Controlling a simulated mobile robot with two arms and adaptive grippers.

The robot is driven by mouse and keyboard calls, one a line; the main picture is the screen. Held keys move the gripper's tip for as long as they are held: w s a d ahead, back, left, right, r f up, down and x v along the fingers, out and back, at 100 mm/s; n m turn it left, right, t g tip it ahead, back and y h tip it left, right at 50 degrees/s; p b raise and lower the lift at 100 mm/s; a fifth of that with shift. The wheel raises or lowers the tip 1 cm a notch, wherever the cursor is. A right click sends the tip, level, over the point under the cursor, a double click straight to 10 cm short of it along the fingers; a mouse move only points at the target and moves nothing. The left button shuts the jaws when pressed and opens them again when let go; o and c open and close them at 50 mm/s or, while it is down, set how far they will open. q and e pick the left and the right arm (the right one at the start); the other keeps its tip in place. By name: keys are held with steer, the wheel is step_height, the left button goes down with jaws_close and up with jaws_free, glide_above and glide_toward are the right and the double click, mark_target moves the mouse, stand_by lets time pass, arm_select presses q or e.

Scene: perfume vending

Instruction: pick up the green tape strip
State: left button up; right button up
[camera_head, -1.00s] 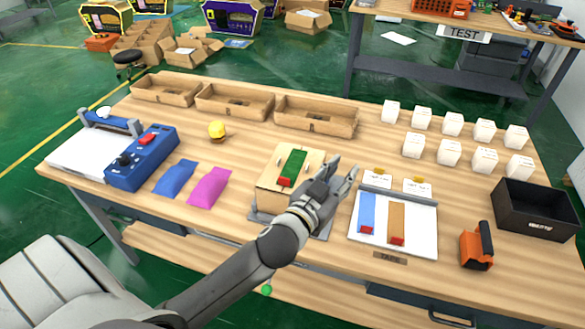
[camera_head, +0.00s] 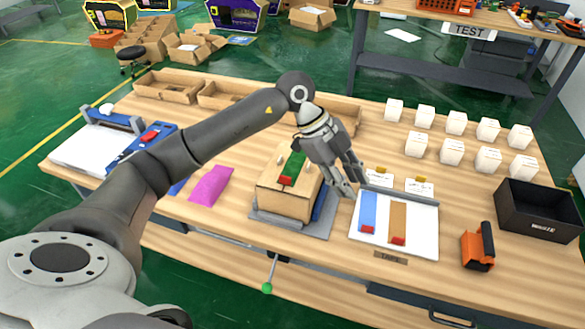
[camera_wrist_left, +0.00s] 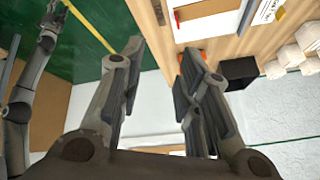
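The green tape strip (camera_head: 294,162) lies on top of a cardboard box (camera_head: 291,201), with a red tab at its near end. My left gripper (camera_head: 351,187) is just right of the box, fingers pointing down and right, apart from the strip. In the left wrist view its fingers (camera_wrist_left: 163,60) are spread with nothing between them. The strip does not show in that view.
A white board (camera_head: 420,236) with blue and orange strips lies right of the box. An orange tool (camera_head: 478,247), a black bin (camera_head: 538,209) and several white cubes (camera_head: 452,150) stand further right. A pink packet (camera_head: 210,184) lies left. Cardboard trays (camera_head: 165,87) line the back.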

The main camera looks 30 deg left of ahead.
arm_select(q)
steer(key=a+r+n+g+y, duration=0.1)
steer(key=a+n+y, duration=0.2)
steer(key=a, duration=0.5)
steer(key=a+r+n+y, duration=0.2)
steer(key=a+y, duration=0.2)
steer(key=a, duration=0.5)
steer(key=p, duration=0.1)
glide_above(285, 177)
steer(key=f, duration=0.5)
steer(key=shift+a, duration=0.4)
steer(key=f, duration=0.2)
steer(key=f+p, duration=0.2)
steer(key=f, duration=0.1)
steer(key=shift+d+f, duration=0.3)
steer(key=shift+d, duration=0.05)
steer(key=shift+f, duration=0.2)
jaws_close()
